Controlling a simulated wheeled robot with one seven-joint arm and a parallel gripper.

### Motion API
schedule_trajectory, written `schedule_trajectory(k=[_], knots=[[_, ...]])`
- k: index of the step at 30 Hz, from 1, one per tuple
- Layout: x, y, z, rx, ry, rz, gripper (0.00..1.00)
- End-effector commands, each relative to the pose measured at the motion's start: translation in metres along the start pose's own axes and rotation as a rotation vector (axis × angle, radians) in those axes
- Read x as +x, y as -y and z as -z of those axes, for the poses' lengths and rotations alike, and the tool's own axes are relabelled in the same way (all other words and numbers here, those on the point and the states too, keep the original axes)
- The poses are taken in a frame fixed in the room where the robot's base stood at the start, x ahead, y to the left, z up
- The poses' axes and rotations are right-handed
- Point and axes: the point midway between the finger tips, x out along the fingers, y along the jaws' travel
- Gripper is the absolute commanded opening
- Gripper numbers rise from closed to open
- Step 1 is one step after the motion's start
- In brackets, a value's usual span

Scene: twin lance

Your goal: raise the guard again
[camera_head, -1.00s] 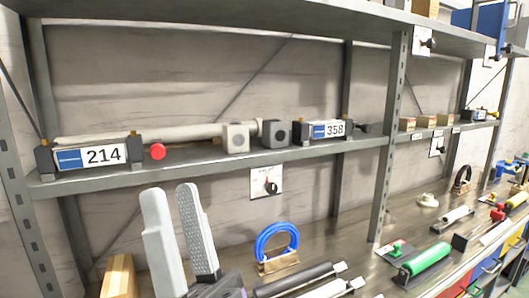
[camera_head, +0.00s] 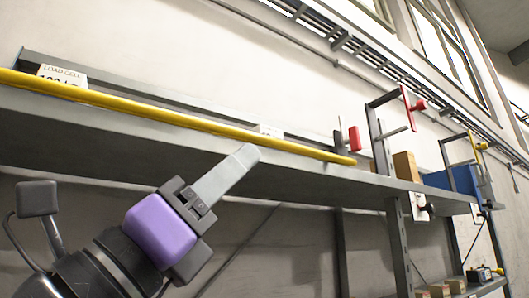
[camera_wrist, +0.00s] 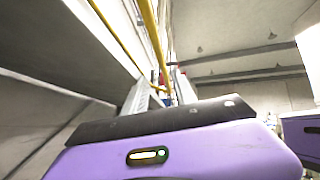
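A long yellow bar (camera_head: 180,122), which looks like the guard, runs along the front edge of the top shelf (camera_head: 120,140). It lies low along that edge, from the left side of the head view to near a red handle (camera_head: 354,139). My gripper (camera_head: 243,156) is below the bar's middle, its pale fingers pointing up toward the shelf edge. One finger hides the other in the head view. In the wrist view the fingers of my gripper (camera_wrist: 162,94) stand apart, with the yellow bar (camera_wrist: 115,38) running ahead of them. I cannot tell whether they touch it.
A white label reading "LOAD CELL" (camera_head: 62,75) stands behind the bar. A cardboard box (camera_head: 405,166) and blue bin (camera_head: 455,180) sit beyond. The shelf's underside overhangs my arm.

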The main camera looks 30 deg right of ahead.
Motion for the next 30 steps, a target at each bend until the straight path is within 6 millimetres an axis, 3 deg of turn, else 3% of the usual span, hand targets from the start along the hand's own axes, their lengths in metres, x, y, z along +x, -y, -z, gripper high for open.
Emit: schedule_trajectory(k=[18, 29, 30], knots=[[0.073, 0.002, 0.004, 0.007, -0.016, 0.002, 0.33], [0.078, 0.002, 0.005, 0.007, -0.015, 0.002, 0.33], [0.078, 0.002, 0.005, 0.007, -0.015, 0.002, 0.29]])
